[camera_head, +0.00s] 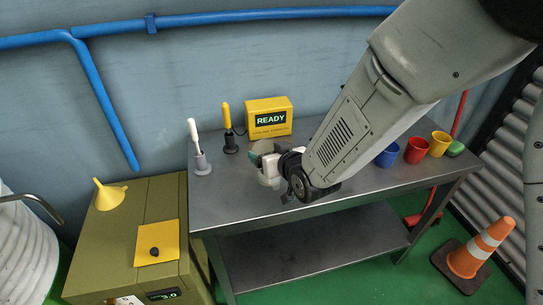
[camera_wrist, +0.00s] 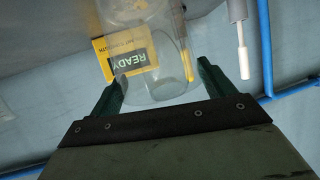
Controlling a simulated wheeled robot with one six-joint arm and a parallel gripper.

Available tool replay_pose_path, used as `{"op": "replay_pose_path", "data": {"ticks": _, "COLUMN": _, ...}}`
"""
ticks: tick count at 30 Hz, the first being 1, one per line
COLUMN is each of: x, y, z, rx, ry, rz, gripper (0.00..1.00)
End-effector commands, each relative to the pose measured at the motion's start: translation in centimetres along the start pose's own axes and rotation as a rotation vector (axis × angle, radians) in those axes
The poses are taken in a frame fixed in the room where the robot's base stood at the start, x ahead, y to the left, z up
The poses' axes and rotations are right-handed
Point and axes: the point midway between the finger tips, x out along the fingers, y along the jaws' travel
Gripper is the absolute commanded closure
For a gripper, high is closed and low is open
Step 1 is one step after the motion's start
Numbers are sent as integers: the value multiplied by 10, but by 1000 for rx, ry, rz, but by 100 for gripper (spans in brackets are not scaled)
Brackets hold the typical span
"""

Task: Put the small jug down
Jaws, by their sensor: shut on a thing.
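The small jug (camera_wrist: 170,62) is clear glass and shows in the wrist view between the two dark green fingers of my gripper (camera_wrist: 163,82). My gripper is shut on it. The yellow READY box shows through the glass. In the head view my gripper (camera_head: 264,152) is over the left part of the grey metal cart top (camera_head: 237,203). The jug is hard to make out there, largely hidden by the gripper and wrist. I cannot tell whether its base touches the cart top.
Behind the gripper stands the yellow READY box (camera_head: 268,118). Blue (camera_head: 388,156), red (camera_head: 416,151) and yellow (camera_head: 439,144) cups stand at the right. The cart's front left top is bare.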

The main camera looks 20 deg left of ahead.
Motion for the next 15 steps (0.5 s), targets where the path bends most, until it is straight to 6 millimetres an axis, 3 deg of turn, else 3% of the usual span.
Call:
{"op": "replay_pose_path", "data": {"ticks": 4, "x": 8, "y": -2, "z": 16, "rx": -2, "ry": -1, "rz": -4, "gripper": 68}}
{"op": "replay_pose_path", "data": {"ticks": 15, "x": 9, "y": -1, "z": 19, "rx": -1, "ry": 2, "rz": -3, "gripper": 68}}
